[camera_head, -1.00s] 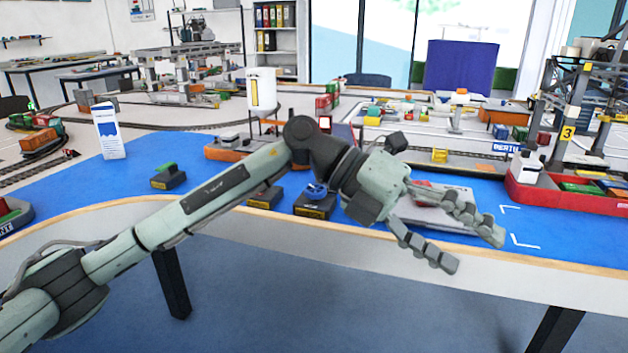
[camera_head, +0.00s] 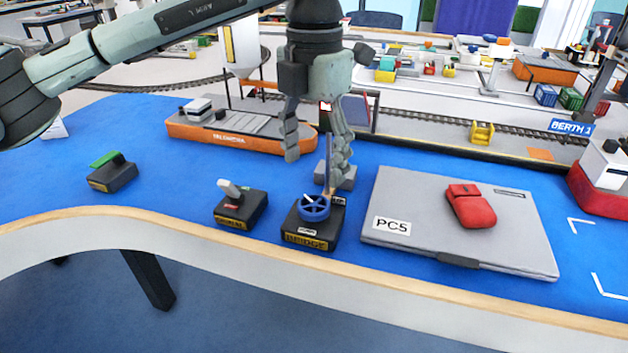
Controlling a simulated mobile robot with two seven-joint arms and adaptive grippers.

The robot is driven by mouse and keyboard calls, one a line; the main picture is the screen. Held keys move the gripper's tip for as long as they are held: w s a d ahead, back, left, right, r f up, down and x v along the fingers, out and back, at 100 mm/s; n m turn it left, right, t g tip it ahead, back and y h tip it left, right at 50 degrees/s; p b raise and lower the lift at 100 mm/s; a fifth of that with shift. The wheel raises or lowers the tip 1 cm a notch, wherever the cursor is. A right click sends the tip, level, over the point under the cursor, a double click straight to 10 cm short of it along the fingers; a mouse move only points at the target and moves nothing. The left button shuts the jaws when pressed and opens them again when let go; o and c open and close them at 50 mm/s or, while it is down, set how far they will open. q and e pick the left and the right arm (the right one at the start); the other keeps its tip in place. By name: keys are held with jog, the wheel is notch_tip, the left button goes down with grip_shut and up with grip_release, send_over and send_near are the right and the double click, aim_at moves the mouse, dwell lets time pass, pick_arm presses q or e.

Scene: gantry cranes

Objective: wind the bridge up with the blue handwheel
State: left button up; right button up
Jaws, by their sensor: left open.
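The blue handwheel (camera_head: 314,208) sits on top of a dark box with a yellow label reading BRIDGE (camera_head: 309,232), near the table's front edge. My left gripper (camera_head: 318,160) points down just above and behind the handwheel in the picture. Its fingers are apart, with nothing held between them. A gap shows between the fingertips and the wheel, and they do not appear to touch it. My right gripper is not in view.
A grey laptop marked PC5 (camera_head: 430,245) with a red object (camera_head: 470,206) on it lies right of the handwheel. A box with a grey lever (camera_head: 240,207) and one with a green lever (camera_head: 112,172) stand left. An orange model ship (camera_head: 243,138) is behind.

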aim_at(314, 203)
pick_arm(q)
jog(key=f, duration=0.5)
jog(key=shift+s+f, duration=0.15)
jog(key=shift+s, duration=0.1)
jog(key=shift+f+p, duration=0.3)
jog(key=shift+f, duration=0.1)
jog(key=shift+w+f, duration=0.1)
jog(key=shift+f, duration=0.35)
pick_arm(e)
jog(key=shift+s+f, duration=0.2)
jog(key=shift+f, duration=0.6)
pick_arm(q)
jog(key=shift+c, duration=0.6)
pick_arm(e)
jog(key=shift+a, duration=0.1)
pick_arm(q)
jog(key=c, duration=1)
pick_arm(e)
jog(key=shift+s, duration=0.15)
pick_arm(q)
jog(key=shift+c, duration=0.2)
jog(key=shift+b, duration=0.3)
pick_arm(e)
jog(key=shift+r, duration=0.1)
